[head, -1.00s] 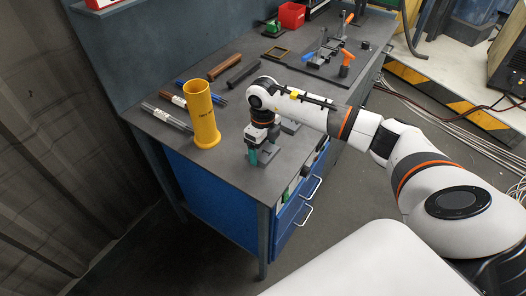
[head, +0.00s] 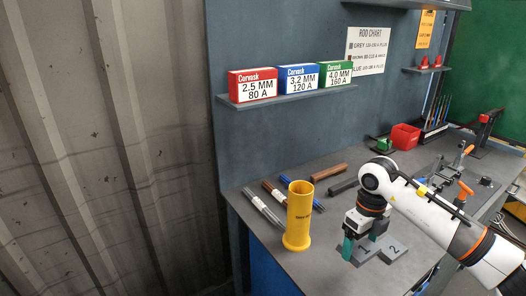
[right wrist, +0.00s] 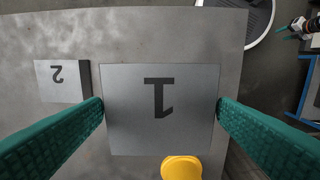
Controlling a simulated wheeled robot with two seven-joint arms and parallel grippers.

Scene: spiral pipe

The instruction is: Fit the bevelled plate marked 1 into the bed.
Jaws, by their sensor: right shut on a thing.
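The grey plate marked 1 (head: 364,250) is near the bench's front edge in the head view, and fills the middle of the right wrist view (right wrist: 130,130). My right gripper (head: 361,245) points down with its green fingers on either side of the plate, shut on it. Whether the plate touches the bench is hard to tell. A grey plate marked 2 (head: 393,249) lies beside it and also shows in the right wrist view (right wrist: 60,84). A fixture with orange-handled clamps (head: 446,172) stands farther back right; which part is the bed is unclear. My left gripper is not in view.
A tall yellow tube (head: 299,215) stands left of my right gripper. Several rods (head: 264,207) lie behind it. A red bin (head: 405,136) is at the back. Boxes (head: 253,86) sit on a wall shelf. My right arm crosses the bench's right side.

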